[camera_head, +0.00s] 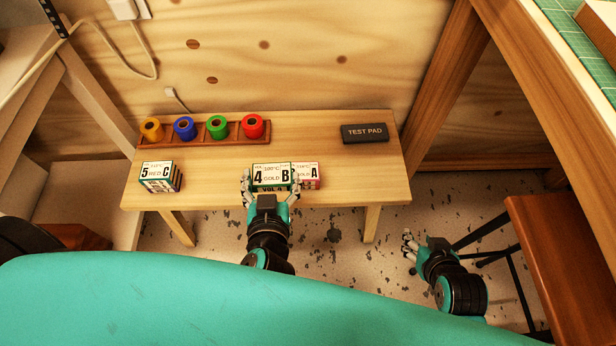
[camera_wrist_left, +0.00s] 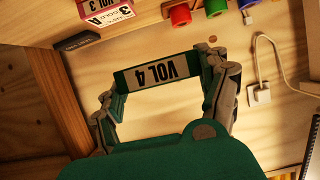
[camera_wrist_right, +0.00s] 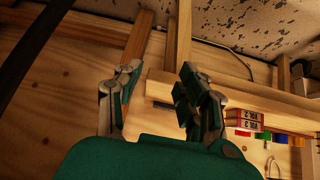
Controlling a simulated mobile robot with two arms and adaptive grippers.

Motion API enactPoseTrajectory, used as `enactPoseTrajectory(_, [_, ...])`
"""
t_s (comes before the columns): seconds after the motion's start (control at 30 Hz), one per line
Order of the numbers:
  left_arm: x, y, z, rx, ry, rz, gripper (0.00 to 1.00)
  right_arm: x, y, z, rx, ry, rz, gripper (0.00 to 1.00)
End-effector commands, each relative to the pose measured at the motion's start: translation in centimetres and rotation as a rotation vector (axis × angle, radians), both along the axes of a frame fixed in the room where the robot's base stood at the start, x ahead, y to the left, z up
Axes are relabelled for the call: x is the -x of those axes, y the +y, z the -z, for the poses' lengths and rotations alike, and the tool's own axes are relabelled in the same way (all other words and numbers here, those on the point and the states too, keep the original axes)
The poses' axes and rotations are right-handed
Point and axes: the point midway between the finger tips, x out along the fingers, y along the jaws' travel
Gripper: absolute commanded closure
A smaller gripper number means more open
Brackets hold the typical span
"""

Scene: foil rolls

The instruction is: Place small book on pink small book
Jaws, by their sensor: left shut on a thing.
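A small green-edged book marked 4 B GOLD (camera_head: 271,170) is held between the fingers of my left gripper (camera_head: 270,181), near the table's front edge. Its VOL 4 spine shows in the left wrist view (camera_wrist_left: 159,75). The pink small book marked A (camera_head: 309,171) is just right of it in the head view and partly covered by it. In the left wrist view the pink book (camera_wrist_left: 107,14), marked 3 A, is at the top, apart from the held book. My right gripper (camera_head: 409,246) is empty and open, off the table's right front; its spread fingers show in the right wrist view (camera_wrist_right: 157,88).
Another small book marked 5 C RED (camera_head: 157,169) tops a stack at the table's left. A wooden rack (camera_head: 206,141) with coloured rolls stands at the back. A black TEST PAD box (camera_head: 365,133) is at the back right. The table (camera_head: 365,175) is clear at front right.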

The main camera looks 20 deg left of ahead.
Motion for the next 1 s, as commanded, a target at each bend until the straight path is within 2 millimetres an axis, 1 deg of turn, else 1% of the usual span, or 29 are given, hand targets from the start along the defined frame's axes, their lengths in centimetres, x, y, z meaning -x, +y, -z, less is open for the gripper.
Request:
enactPoseTrajectory(0.03, [1.7, -1.3, 2.6, -0.001, 0.01, -0.001, 0.58, -0.7, 0.3, -1.3, -0.014, -0.068, -0.003, 0.6])
enactPoseTrajectory(0.1, [3.5, -3.0, 3.9, 0.002, 0.008, 0.0, 0.58, -1.4, 0.6, -4.0, -0.031, -0.149, -0.007, 0.6])
enactPoseTrajectory(0.2, [5.4, -5.0, 4.6, 0.003, 0.004, 0.014, 0.58, -1.7, 0.8, -7.0, -0.048, -0.229, -0.01, 0.6])
enactPoseTrajectory(0.23, [5.7, -5.4, 4.7, 0.003, 0.003, 0.019, 0.58, -1.8, 0.9, -7.7, -0.051, -0.246, -0.011, 0.6])
enactPoseTrajectory(0.3, [6.2, -6.1, 4.7, 0.002, -0.001, 0.027, 0.58, -1.8, 0.9, -8.7, -0.057, -0.269, -0.012, 0.6])
enactPoseTrajectory(0.37, [5.9, -6.2, 4.7, 0.001, -0.004, 0.031, 0.58, -1.8, 0.9, -9.1, -0.058, -0.274, -0.012, 0.6])
enactPoseTrajectory(0.47, [4.2, -5.7, 4.6, 0.0, -0.009, 0.029, 0.58, -1.5, 0.8, -9.1, -0.053, -0.256, -0.01, 0.6])
enactPoseTrajectory(0.7, [-1.9, -3.4, 5.1, -0.003, -0.012, 0.032, 0.58, -0.5, 0.4, -8.1, -0.037, -0.187, -0.005, 0.6])
enactPoseTrajectory(0.8, [-4.4, -2.5, 5.4, -0.003, -0.011, 0.032, 0.58, -0.5, 0.4, -8.1, -0.037, -0.184, -0.005, 0.6])
enactPoseTrajectory(0.9, [-6.5, -1.8, 5.7, -0.003, -0.008, 0.033, 0.58, -0.7, 0.4, -8.2, -0.04, -0.197, -0.006, 0.6])
enactPoseTrajectory(1.0, [-7.8, -1.2, 5.9, -0.003, -0.007, 0.033, 0.58, -1.0, 0.6, -8.4, -0.044, -0.218, -0.008, 0.6])
